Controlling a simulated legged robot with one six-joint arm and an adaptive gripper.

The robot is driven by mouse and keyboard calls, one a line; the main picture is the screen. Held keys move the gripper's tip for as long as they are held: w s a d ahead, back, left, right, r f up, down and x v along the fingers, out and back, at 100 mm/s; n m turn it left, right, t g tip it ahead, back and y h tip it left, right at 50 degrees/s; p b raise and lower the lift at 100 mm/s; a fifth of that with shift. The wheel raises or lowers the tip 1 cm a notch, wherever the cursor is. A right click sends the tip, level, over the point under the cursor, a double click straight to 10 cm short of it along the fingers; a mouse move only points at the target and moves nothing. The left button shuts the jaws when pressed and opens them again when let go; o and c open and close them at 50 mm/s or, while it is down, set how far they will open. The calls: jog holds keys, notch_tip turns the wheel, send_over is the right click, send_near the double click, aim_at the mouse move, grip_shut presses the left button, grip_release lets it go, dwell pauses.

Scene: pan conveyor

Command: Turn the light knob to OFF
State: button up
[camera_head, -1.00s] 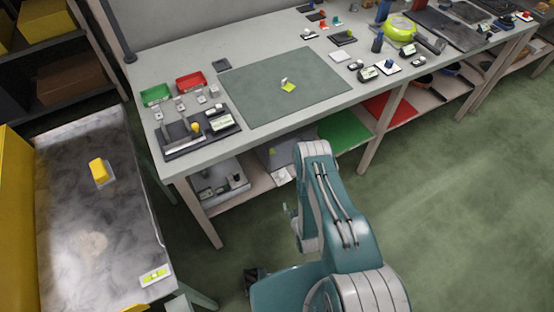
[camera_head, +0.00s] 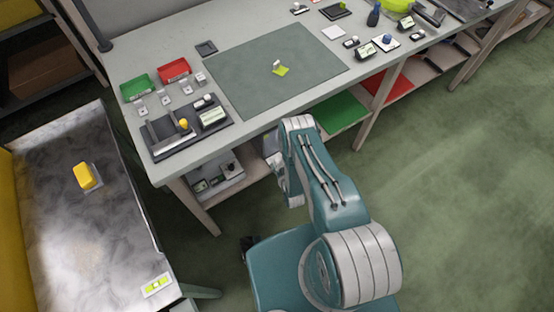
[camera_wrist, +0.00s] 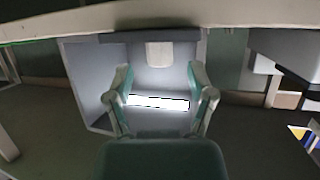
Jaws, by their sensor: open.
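My gripper (camera_wrist: 162,100) is open and empty in the wrist view, its two fingers spread left and right. Beyond it is a grey open-fronted box (camera_wrist: 85,75) under a table edge. A pale block (camera_wrist: 159,54) sits at the top middle of the box, and a bright white strip (camera_wrist: 158,102) shows between the fingers. I cannot tell whether the block is the light knob, and I see no OFF mark. In the head view my arm (camera_head: 325,180) reaches to the bench front and hides the gripper.
The bench (camera_head: 130,60) carries a grey-green mat (camera_head: 235,75), red (camera_head: 174,68) and green (camera_head: 137,87) trays and a dark panel (camera_head: 165,152). A side table (camera_head: 50,200) with a yellow block (camera_head: 84,176) stands at left. Open floor (camera_head: 460,220) lies at right.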

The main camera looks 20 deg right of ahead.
aim_at(277, 159)
jog(key=shift+x, duration=1.75)
grip_shut()
jog(key=shift+n+y, duration=0.3)
jog(key=n+g+y, duration=0.1)
jog(key=n+y, duration=0.1)
jog(key=y, duration=0.1)
jog(key=n+g+y, duration=0.1)
jog(key=n+y, duration=0.2)
jog(key=shift+d, duration=0.15)
jog(key=n+g+y, duration=0.2)
jog(key=n, duration=0.1)
jog(key=n+g+y, duration=0.2)
jog(key=n+g, duration=0.1)
jog(key=shift+w+y, duration=0.1)
jog(key=shift+y, duration=0.2)
jog(key=shift+r+n+g, duration=0.1)
jog(key=shift+n+g, duration=0.2)
grip_release()
